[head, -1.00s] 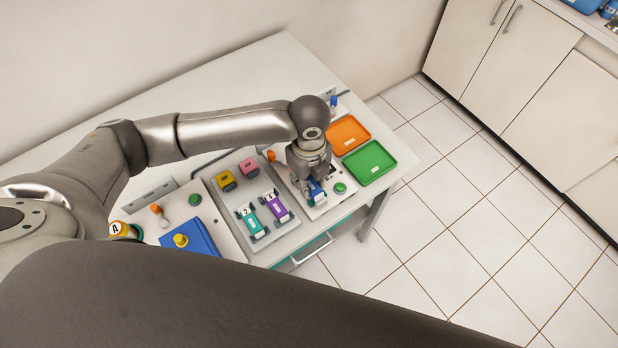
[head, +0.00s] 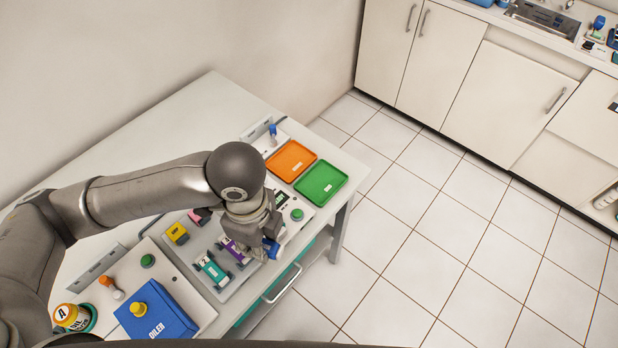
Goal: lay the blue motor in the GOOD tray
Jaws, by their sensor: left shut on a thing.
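My left gripper (head: 262,241) is shut on the blue motor (head: 271,248), of which only a small part shows beside the fingers. They are over the front part of the table, left of the trays and apart from them. The green tray (head: 335,182) and the orange tray (head: 279,152) lie side by side at the table's right end, both looking empty. Each has a small white label too small to read, so I cannot tell which says GOOD. My right gripper is not in view.
A panel with a green button (head: 297,214) lies between gripper and trays. A teal car (head: 212,270), a partly hidden purple car (head: 230,247) and a yellow block (head: 177,233) lie left of the gripper. A blue oiler box (head: 155,312) stands at front left.

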